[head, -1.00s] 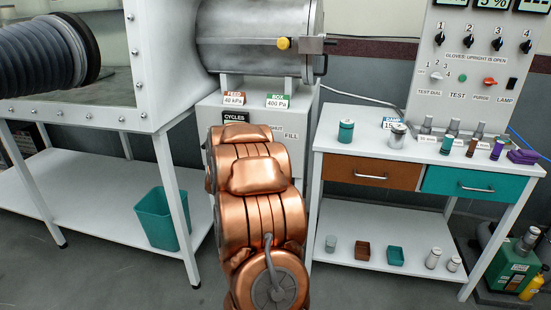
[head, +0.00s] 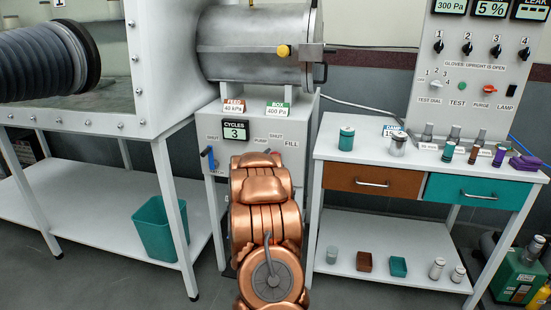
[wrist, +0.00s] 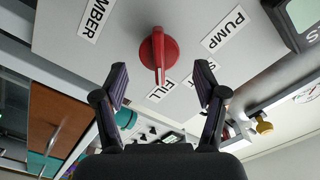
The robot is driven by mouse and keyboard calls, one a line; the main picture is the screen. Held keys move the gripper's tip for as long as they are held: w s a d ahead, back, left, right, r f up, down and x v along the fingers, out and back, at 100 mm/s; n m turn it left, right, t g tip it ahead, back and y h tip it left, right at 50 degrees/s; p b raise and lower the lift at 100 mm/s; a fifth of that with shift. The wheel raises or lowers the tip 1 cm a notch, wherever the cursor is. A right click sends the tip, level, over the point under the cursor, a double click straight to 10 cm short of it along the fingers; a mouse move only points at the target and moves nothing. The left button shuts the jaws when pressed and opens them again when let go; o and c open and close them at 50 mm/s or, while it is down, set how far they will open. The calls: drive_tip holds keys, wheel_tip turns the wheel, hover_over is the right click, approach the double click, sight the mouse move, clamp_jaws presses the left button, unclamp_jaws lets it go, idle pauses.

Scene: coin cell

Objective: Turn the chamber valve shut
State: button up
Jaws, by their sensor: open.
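The chamber valve is a red knob (wrist: 158,52) on a light panel (wrist: 90,55) in the wrist view. Its narrow end appears to point toward the FILL label (wrist: 161,90). The PUMP label (wrist: 223,28) is to its right and a partly hidden SHUT label (wrist: 206,68) is lower right. My gripper (wrist: 160,92) is open, its fingers on either side below the knob, apart from it. The PUMP, SHUT and FILL labels show on the white cabinet (head: 210,120) there.
A blue-handled lever (head: 210,158) is on the cabinet's left, below the CYCLES display (head: 236,130) reading 3. The metal chamber (head: 250,45) sits above. A bench (head: 330,150) with drawers and small containers stands right; a teal bin (head: 160,225) is left.

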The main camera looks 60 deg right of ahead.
drive_tip(key=shift+x, duration=1.75)
drive_tip(key=c, duration=1.1)
